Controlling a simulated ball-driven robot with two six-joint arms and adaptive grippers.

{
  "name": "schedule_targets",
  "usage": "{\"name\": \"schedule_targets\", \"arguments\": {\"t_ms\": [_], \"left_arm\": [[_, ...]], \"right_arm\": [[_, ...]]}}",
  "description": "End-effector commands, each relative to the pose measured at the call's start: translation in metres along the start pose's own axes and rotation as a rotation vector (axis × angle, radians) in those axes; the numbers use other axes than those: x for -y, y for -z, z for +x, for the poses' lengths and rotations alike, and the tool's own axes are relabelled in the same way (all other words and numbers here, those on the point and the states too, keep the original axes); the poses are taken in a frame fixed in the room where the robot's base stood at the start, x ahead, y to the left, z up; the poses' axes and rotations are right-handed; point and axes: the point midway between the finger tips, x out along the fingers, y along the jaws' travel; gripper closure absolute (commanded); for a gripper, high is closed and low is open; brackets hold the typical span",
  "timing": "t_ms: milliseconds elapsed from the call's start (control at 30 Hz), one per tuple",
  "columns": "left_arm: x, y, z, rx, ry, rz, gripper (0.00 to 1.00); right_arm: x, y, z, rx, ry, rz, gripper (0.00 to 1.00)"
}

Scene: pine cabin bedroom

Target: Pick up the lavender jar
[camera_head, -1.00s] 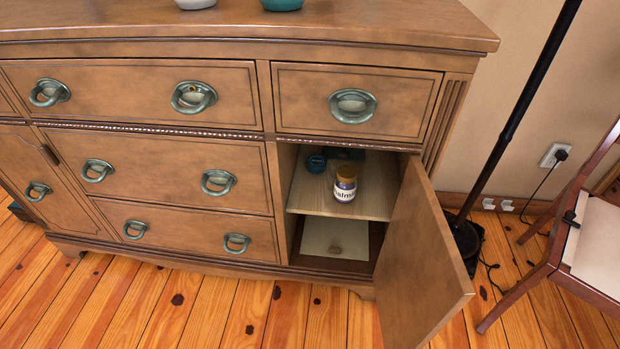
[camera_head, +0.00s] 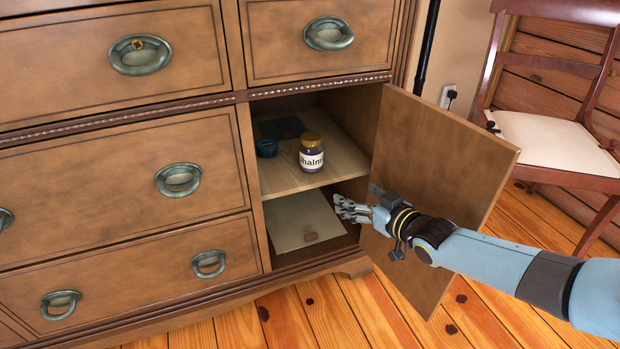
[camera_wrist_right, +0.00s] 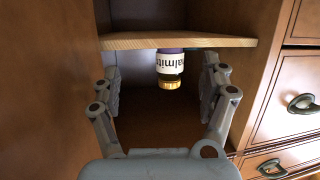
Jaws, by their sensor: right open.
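The lavender jar (camera_head: 311,152) has a dark purple body, a white label with dark letters and a gold lid. It stands upright on the wooden shelf (camera_head: 282,181) inside the open cabinet compartment. My right gripper (camera_head: 346,209) is open and empty, in front of the compartment, lower than the jar and a little to its right, apart from it. In the right wrist view the picture is turned over, and the jar (camera_wrist_right: 170,66) shows between the spread fingers, farther in, lid downward. My left gripper is not in view.
A small teal object (camera_head: 266,148) sits left of the jar on the shelf, with a dark item behind it. The open door (camera_head: 440,160) stands close by my right forearm. Below the shelf is a lower space with a pale panel (camera_head: 300,220). A chair (camera_head: 555,140) stands at right.

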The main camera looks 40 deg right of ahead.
Motion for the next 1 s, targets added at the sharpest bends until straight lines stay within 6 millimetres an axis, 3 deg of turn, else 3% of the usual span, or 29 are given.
{"name": "schedule_targets", "arguments": {"t_ms": [33,133,300,500,833,1000], "left_arm": [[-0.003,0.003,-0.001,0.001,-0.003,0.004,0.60],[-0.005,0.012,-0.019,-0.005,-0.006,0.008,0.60],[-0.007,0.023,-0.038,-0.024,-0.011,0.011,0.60],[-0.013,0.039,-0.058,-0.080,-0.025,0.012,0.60],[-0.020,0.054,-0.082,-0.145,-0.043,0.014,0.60],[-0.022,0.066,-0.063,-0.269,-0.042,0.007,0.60]], "right_arm": [[0.000,0.012,0.015,-0.070,0.017,0.002,0.21],[0.003,0.051,0.029,-0.186,0.046,0.013,0.21],[0.006,0.083,0.044,-0.270,0.069,0.022,0.21],[0.008,0.092,0.076,-0.272,0.070,0.022,0.21],[0.013,0.096,0.105,-0.270,0.069,0.021,0.21],[0.016,0.101,0.127,-0.268,0.069,0.020,0.21]]}}
